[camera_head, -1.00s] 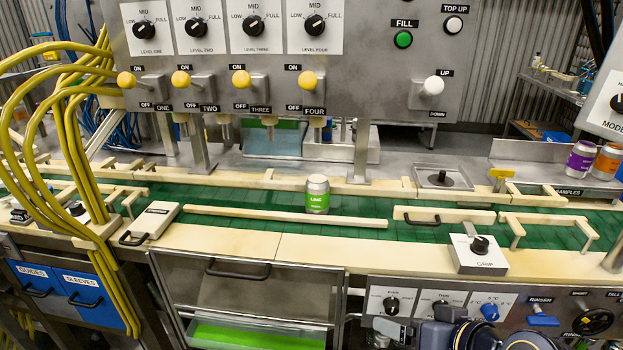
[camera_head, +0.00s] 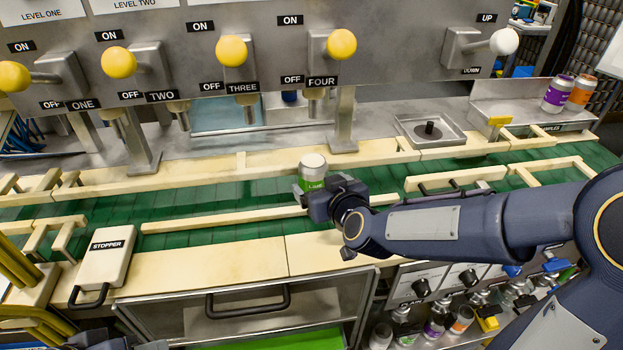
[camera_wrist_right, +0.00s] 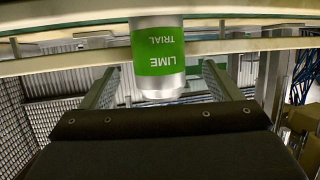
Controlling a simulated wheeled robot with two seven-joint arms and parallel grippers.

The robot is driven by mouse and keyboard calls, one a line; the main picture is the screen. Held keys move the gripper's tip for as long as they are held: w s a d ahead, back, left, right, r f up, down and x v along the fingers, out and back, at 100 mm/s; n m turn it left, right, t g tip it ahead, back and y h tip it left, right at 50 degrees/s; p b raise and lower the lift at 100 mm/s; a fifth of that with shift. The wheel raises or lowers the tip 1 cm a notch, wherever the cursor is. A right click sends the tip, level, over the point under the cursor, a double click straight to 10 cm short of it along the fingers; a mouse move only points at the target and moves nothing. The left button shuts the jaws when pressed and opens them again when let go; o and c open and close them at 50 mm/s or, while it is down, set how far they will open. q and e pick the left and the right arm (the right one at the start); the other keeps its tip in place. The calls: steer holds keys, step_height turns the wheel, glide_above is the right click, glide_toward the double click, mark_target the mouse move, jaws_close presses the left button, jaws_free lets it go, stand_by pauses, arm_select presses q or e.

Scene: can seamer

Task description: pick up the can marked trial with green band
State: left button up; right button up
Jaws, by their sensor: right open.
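The can with the green band (camera_head: 313,174) stands upright on the green conveyor in the head view, silver at top, its lower part partly hidden by my right gripper (camera_head: 309,196). In the right wrist view the can (camera_wrist_right: 158,58) appears upside down, and its green band reads LIME TRIAL. My right gripper's fingers (camera_wrist_right: 158,76) are open, one on each side of the can, with visible gaps. It does not grip the can.
Pale guide rails (camera_head: 215,222) run along the green conveyor (camera_head: 230,198). A white STOPPER block (camera_head: 106,258) sits at the left. Yellow-knobbed levers (camera_head: 232,50) hang above the belt. Purple (camera_head: 558,94) and orange (camera_head: 581,94) cans stand at the back right.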

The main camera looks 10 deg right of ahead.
mark_target(319, 181)
steer(key=x, duration=0.4)
steer(key=shift+w+r, duration=0.1)
steer(key=c, duration=1.3)
